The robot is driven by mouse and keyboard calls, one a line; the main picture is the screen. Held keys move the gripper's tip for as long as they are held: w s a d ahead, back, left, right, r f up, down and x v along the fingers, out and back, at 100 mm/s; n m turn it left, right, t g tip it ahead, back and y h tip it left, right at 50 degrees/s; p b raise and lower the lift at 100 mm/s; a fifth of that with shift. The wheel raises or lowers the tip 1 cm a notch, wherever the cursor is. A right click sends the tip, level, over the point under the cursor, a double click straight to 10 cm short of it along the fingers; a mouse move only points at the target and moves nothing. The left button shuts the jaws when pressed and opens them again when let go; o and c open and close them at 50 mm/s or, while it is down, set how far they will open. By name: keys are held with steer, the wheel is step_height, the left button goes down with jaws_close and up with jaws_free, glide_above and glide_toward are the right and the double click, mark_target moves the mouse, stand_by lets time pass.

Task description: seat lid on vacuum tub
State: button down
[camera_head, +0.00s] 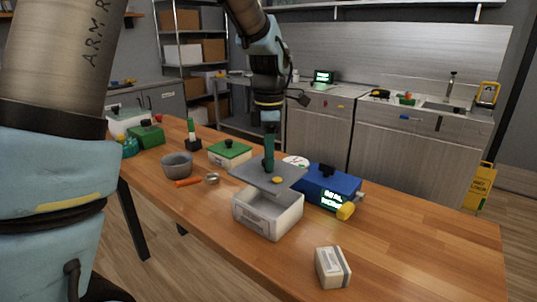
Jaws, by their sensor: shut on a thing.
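The vacuum tub (267,220) is a pale grey rectangular box standing on the wooden table. The flat grey lid (250,179) is above the tub's opening, covering its back part. It looks slightly tilted, and a yellow knob shows on its top. My gripper (269,165) points down over the lid and is shut on it near its middle. The fingertips are small in this view and the exact grip is hard to see. The front of the tub's opening shows below the lid. I cannot tell whether the lid touches the rim at the back.
A blue device with a lit display (330,187) stands close at the right of the tub. A small white carton (333,267) is in front. A grey bowl (177,164), an orange-handled tool (190,182) and a green-lidded box (230,152) stand left. The table's right end is clear.

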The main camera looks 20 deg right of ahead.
mark_target(269, 174)
step_height(269, 174, down, 4)
steer(key=shift+f+b, duration=0.1)
steer(key=shift+b, duration=0.85)
steer(key=shift+f, duration=0.35)
steer(key=shift+f+p, duration=0.15)
steer(key=shift+p, duration=0.3)
stand_by(0.6)
steer(key=shift+f+b, duration=0.35)
steer(key=shift+f, duration=0.25)
stand_by(0.9)
steer(key=shift+c, duration=2.2)
jaws_free()
step_height(269, 174, up, 11)
steer(key=shift+f+b, duration=0.1)
steer(key=shift+b, duration=0.95)
